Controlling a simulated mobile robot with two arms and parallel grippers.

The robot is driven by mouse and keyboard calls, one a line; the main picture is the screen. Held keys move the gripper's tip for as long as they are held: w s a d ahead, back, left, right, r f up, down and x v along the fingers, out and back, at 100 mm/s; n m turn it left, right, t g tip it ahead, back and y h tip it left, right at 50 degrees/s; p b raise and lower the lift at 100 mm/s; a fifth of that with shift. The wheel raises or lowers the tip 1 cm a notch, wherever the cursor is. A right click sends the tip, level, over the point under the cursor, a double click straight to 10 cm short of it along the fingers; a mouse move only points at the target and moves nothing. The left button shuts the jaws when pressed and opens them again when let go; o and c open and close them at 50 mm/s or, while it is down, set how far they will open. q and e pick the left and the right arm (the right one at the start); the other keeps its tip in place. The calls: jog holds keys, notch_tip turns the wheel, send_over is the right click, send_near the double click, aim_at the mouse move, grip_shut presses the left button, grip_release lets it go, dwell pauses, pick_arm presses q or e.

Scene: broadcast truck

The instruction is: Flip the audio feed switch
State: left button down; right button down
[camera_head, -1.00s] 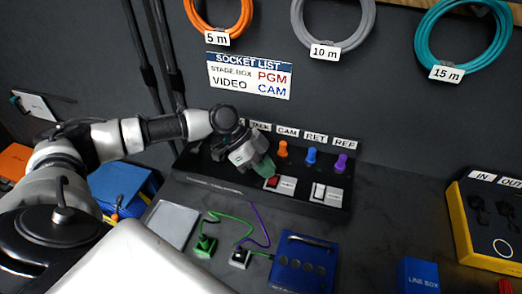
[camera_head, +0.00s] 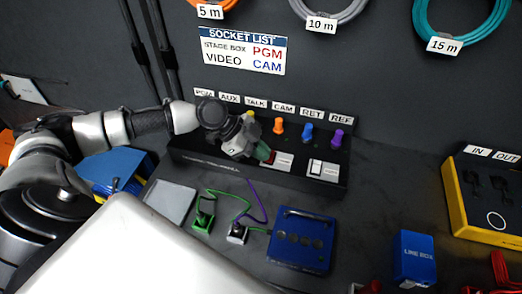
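A black panel (camera_head: 200,158) stands against the back wall with two switches on its front slope. The left switch is red (camera_head: 271,158) and mostly hidden by my gripper; a white plate (camera_head: 284,161) is beside it. The right switch (camera_head: 316,166) is white and in clear view. Their labels are too small to read, so I cannot tell which is the audio feed. My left gripper (camera_head: 263,152) has its greenish fingertips at the red switch, perhaps touching it. Its finger gap is hidden. My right gripper is not in view.
Yellow, orange (camera_head: 278,126), blue (camera_head: 307,133) and purple plugs stand upright behind the switches. A blue box (camera_head: 300,240), a green connector (camera_head: 203,221) and cables lie in front. A blue line box (camera_head: 414,258) and yellow-black case (camera_head: 487,214) are at the right.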

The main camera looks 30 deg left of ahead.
pick_arm(q)
jog(key=shift+f, duration=0.45)
jog(key=shift+w+a+r, duration=0.15)
jog(key=shift+w+a, duration=0.05)
jog(key=shift+w, duration=0.1)
jog(key=shift+r, duration=0.1)
jog(key=shift+w+r, duration=0.1)
jog(key=shift+r, duration=0.05)
